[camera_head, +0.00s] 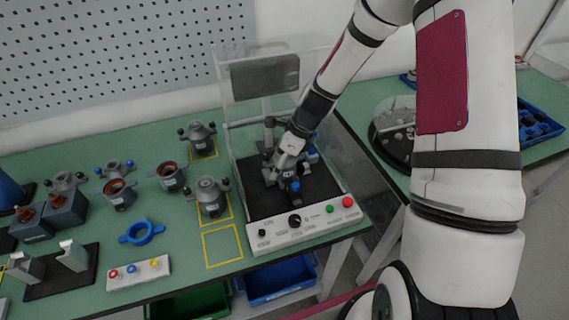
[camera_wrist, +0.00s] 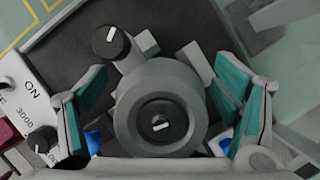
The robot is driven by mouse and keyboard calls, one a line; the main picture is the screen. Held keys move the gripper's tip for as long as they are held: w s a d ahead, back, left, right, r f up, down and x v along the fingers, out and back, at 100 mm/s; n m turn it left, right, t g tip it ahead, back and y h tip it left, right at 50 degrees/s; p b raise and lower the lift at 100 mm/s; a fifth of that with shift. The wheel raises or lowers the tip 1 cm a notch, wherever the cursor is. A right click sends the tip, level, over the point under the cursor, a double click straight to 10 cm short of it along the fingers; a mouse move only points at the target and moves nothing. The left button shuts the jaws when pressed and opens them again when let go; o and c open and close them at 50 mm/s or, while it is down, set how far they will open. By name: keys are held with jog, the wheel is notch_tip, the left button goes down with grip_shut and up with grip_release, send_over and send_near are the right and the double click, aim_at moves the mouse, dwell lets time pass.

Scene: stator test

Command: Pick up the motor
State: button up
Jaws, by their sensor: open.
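A grey round motor (camera_wrist: 160,80) sits on the black bed of the test station (camera_head: 252,197). In the wrist view it is between the teal-padded fingers of my gripper (camera_wrist: 165,105), with visible gaps on both sides. My gripper is open, and its fingers are around the motor but look apart from it. In the head view my gripper (camera_head: 287,168) is low over the station's bed and largely hides the motor there. Two more grey motors, one at the back (camera_head: 200,135) and one nearer (camera_head: 210,196), stand in yellow squares on the green table left of the station.
The station has a clear upright panel, a dark screen (camera_head: 265,77) and a front panel with knobs and buttons (camera_head: 305,222). An empty yellow square (camera_head: 222,246) lies left of it. Stator parts, a blue ring (camera_head: 141,233) and a button box (camera_head: 139,273) stand farther left.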

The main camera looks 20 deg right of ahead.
jog(key=shift+f, duration=0.1)
grip_shut()
dwell(0.3)
jog(key=shift+r, duration=0.25)
